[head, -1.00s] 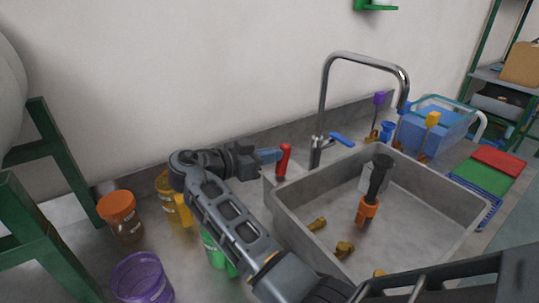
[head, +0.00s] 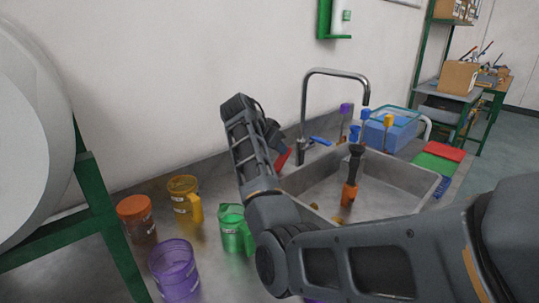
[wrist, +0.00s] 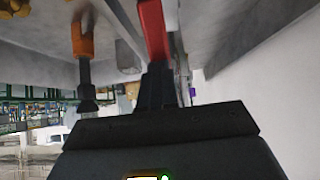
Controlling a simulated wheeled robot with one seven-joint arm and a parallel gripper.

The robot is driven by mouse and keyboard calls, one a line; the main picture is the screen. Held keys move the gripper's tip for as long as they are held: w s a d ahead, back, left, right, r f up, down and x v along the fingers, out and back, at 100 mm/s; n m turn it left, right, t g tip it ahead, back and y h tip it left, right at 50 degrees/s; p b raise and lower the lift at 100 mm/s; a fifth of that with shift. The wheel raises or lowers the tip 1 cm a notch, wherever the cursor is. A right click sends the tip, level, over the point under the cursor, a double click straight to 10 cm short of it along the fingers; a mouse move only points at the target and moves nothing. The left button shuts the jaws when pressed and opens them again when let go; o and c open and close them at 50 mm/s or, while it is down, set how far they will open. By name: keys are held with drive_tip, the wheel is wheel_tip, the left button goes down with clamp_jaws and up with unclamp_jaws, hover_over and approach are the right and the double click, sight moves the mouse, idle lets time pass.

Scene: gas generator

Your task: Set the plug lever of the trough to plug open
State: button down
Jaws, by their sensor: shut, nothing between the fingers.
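The trough (head: 375,195) is a grey basin to the right of my arm in the head view. Its red plug lever (head: 282,159) stands at the trough's back left corner, left of the tap, partly hidden by my arm and leaning. In the wrist view the red lever (wrist: 152,28) runs from the top edge down to my gripper (wrist: 155,82). My gripper's dark fingers are shut, close against the end of the lever in the picture; I cannot tell whether they touch. In the head view my arm mostly hides the fingers.
The tap (head: 303,125) with a blue handle stands right of the lever. A black and orange brush (head: 351,177) stands in the trough. Orange (head: 138,216), yellow (head: 186,196), green (head: 234,228) and purple (head: 174,270) containers stand left of the trough.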

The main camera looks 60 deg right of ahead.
drive_tip(key=shift+d+f, duration=0.1)
drive_tip(key=shift+d, duration=0.2)
drive_tip(key=shift+s+d, duration=0.15)
idle(0.4)
drive_tip(key=shift+f, duration=0.1)
